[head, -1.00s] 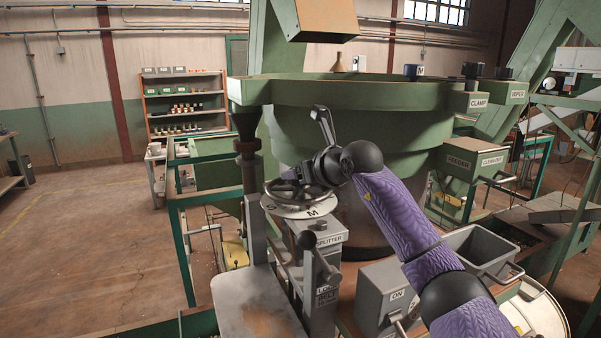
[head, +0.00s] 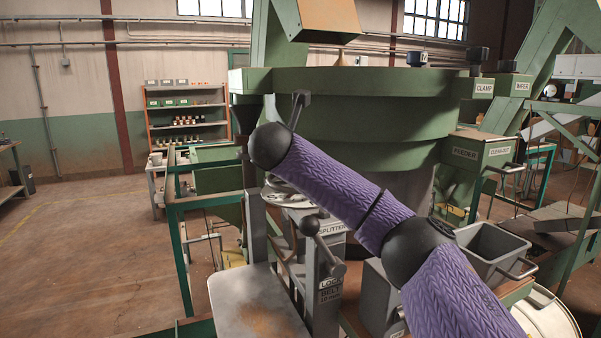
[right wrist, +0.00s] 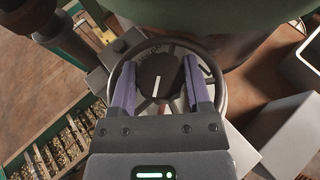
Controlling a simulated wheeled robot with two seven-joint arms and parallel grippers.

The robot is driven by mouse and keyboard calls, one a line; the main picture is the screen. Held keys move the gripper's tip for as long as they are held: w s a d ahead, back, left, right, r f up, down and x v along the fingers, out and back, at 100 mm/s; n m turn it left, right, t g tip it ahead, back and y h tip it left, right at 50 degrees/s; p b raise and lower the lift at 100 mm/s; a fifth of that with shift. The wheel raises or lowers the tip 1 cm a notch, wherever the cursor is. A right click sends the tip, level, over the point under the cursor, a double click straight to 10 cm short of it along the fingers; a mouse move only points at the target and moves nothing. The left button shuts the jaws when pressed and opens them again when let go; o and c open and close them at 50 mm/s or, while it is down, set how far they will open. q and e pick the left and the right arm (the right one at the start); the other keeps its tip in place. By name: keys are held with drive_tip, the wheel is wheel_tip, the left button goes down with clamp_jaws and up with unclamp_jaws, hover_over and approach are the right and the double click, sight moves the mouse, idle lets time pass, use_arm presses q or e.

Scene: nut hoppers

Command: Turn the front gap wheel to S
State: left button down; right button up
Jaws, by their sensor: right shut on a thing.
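The gap wheel, a round grey rim (right wrist: 223,88) with a black hub knob (right wrist: 158,76) bearing a white pointer line, fills the middle of the right wrist view. My right gripper (right wrist: 160,66) is shut on the hub knob, one purple finger on each side, inside the rim. The pointer line stands near upright in that view. In the head view the pale dial plate (head: 285,196) shows above the splitter stand, largely covered by my right arm, which also hides the wheel and gripper. I cannot read its letters now. My left gripper is not in view.
The large green bowl (head: 370,120) rises behind. A grey bin (head: 490,250) stands right of my arm. Open floor (head: 80,260) lies left.

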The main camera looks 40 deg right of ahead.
drive_tip(key=shift+m+g+h, duration=0.3)
drive_tip(key=shift+m+g, duration=0.2)
drive_tip(key=shift+a+r+m+g+h+p, duration=0.15)
drive_tip(key=shift+m+g+h+p, duration=0.3)
drive_tip(key=shift+m+g, duration=0.4)
drive_tip(key=shift+w+m+g+h+p, duration=0.1)
drive_tip(key=shift+m+g+h+p, duration=0.25)
drive_tip(key=shift+m+g+p, duration=1)
drive_tip(key=shift+g+p, duration=0.2)
drive_tip(key=shift+g, duration=0.1)
drive_tip(key=shift+f, duration=0.2)
drive_tip(key=o, duration=1.3)
